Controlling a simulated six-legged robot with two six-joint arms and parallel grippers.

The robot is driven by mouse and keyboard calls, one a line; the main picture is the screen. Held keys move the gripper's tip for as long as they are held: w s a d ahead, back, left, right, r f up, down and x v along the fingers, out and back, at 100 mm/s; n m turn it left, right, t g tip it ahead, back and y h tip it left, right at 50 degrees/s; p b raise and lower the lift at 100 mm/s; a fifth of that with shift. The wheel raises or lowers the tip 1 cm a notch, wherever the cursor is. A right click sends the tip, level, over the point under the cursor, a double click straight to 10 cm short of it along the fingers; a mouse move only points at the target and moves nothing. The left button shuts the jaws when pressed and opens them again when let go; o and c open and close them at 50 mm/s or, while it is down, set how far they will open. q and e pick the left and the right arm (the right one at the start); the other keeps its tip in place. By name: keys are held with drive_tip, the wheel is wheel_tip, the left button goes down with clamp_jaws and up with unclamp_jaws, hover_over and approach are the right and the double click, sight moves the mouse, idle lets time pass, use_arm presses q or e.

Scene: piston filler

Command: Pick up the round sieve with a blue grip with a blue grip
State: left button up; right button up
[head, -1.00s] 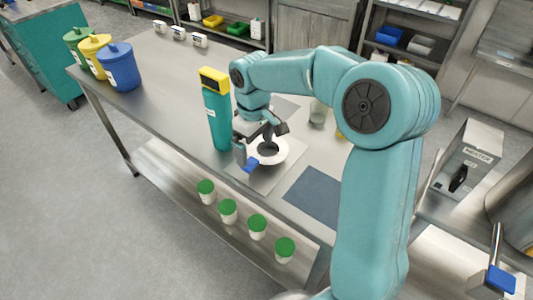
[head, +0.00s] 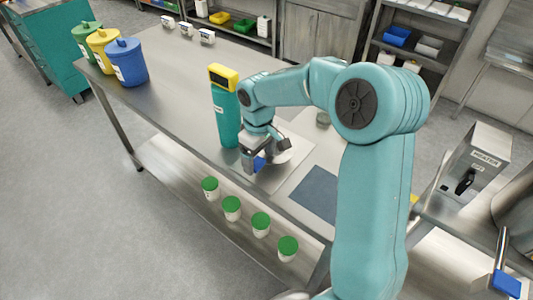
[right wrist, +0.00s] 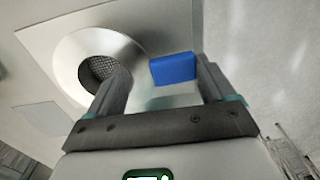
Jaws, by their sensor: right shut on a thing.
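The round sieve has a pale metal rim and a blue grip. In the head view the sieve (head: 283,155) is partly hidden behind my right gripper (head: 257,160), at the front edge of the steel table. In the right wrist view the sieve (right wrist: 72,62) shows its wide rim and dark mesh bowl at upper left. Its blue grip (right wrist: 173,68) is between the fingers of my right gripper (right wrist: 163,76), which is shut on it. I cannot tell whether the sieve is clear of the surface under it. My left gripper is not in view.
A tall teal container with a yellow top (head: 226,110) stands close left of my right gripper. A dark blue mat (head: 317,194) lies to the right. Green-lidded jars (head: 231,208) stand on the lower shelf. A blue lidded bucket (head: 126,62) is at the far left.

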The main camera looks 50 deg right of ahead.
drive_tip(key=shift+w+r, duration=0.15)
wheel_tip(320, 180, up, 20)
drive_tip(key=p, duration=0.2)
drive_tip(key=shift+s, duration=0.2)
